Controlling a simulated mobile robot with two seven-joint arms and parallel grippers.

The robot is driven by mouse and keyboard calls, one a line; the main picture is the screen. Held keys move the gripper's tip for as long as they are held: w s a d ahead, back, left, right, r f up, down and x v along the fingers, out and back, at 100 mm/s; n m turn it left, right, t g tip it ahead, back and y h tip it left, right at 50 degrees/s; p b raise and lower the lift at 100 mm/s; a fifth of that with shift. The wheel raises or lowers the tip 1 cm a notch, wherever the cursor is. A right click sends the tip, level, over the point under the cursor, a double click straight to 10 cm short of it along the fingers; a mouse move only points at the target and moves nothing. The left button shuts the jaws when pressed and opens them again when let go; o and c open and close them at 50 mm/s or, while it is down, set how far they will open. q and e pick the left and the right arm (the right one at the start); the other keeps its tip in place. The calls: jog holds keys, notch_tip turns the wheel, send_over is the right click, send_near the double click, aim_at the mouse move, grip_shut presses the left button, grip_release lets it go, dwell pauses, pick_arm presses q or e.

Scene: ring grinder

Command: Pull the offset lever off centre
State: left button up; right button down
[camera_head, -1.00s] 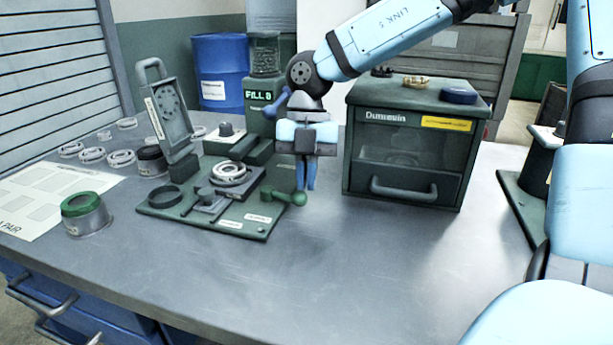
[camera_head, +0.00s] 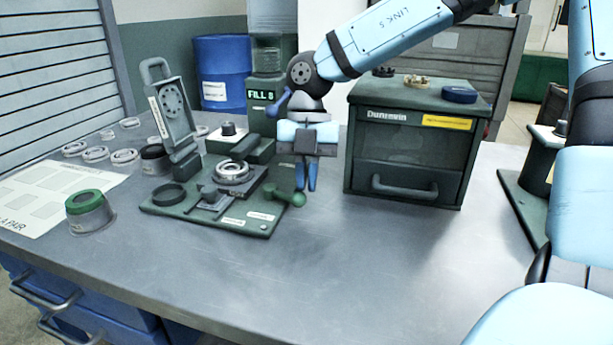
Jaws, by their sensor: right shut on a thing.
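The offset lever (camera_head: 285,196) is a short green arm with a round knob, at the right edge of the green grinder base plate (camera_head: 232,227). A ring-shaped part (camera_head: 233,172) sits on the fixture in the middle of this plate. My right gripper (camera_head: 307,188) points down from above, its blue fingers close together at the lever's knob end. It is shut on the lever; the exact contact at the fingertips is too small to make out. My left gripper is not in view.
A dark green cabinet (camera_head: 409,155) stands close right of the gripper. A tilted panel with a handle (camera_head: 172,112) rises at the plate's back left. A green-topped cup (camera_head: 88,212) and several rings stand left. The front of the bench (camera_head: 350,265) is clear.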

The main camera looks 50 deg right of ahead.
jog(key=shift+s+f, duration=0.15)
pick_arm(q)
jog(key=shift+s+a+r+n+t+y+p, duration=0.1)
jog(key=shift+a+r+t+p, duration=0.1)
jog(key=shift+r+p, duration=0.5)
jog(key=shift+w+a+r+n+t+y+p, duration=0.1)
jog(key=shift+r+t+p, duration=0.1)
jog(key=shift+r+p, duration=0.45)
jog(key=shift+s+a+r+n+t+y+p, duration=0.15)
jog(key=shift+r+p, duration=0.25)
jog(key=shift+p, duration=0.5)
pick_arm(e)
jog(key=v, duration=1.4)
